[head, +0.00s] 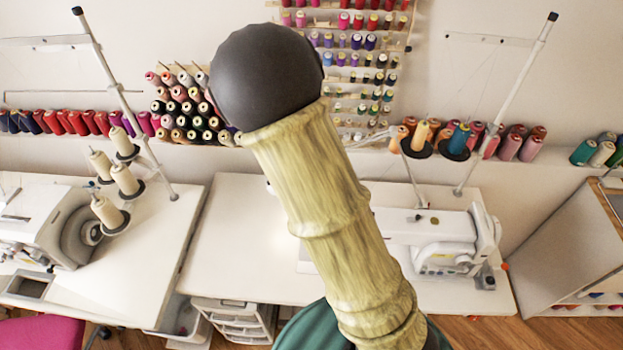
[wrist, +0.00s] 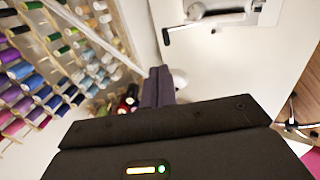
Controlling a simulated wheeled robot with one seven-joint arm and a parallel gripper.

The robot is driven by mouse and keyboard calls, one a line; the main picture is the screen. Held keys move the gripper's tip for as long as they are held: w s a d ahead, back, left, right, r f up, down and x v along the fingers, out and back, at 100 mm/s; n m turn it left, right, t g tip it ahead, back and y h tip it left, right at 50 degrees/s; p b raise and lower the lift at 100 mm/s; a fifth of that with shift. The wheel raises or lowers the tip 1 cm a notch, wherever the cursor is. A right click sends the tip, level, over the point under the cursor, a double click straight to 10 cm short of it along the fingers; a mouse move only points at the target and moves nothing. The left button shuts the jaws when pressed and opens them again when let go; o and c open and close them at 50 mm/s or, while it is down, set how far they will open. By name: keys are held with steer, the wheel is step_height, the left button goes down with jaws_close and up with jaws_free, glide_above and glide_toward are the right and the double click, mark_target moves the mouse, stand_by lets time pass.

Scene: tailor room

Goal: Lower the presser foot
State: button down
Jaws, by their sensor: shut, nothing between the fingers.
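A white sewing machine (head: 450,243) stands on the right part of the white table in the head view. My arm hides its left part, and I cannot make out the presser foot or its lever. My gripper (wrist: 160,82) shows in the wrist view with its two dark fingers together and nothing between them. A small white rounded part (wrist: 180,78) lies just right of the fingertips; I cannot tell whether they touch. Part of a white machine with a dark bar (wrist: 178,30) shows at the top of the wrist view. My gripper is not visible in the head view.
The white table (head: 232,245) has a clear area left of my arm. Another white machine (head: 40,230) with thread cones (head: 124,180) stands at the left. A thread rack (wrist: 40,75) is close to my gripper's left. Thin thread stands (head: 510,100) rise behind the tables.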

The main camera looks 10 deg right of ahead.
steer(key=shift+s+a+r, duration=0.15)
steer(key=shift+s+r, duration=0.3)
steer(key=shift+r, duration=0.1)
steer(key=s+r+m+g+y, duration=0.1)
steer(key=s+r+m+g, duration=0.1)
steer(key=s+m, duration=0.5)
steer(key=s+d+r+m+g+y, duration=0.1)
steer(key=s+r+m+g, duration=0.1)
steer(key=s+r+m, duration=0.2)
steer(key=s+m, duration=0.3)
steer(key=shift+s+d+r, duration=0.15)
steer(key=shift+s+d, duration=0.15)
steer(key=shift+s, duration=0.05)
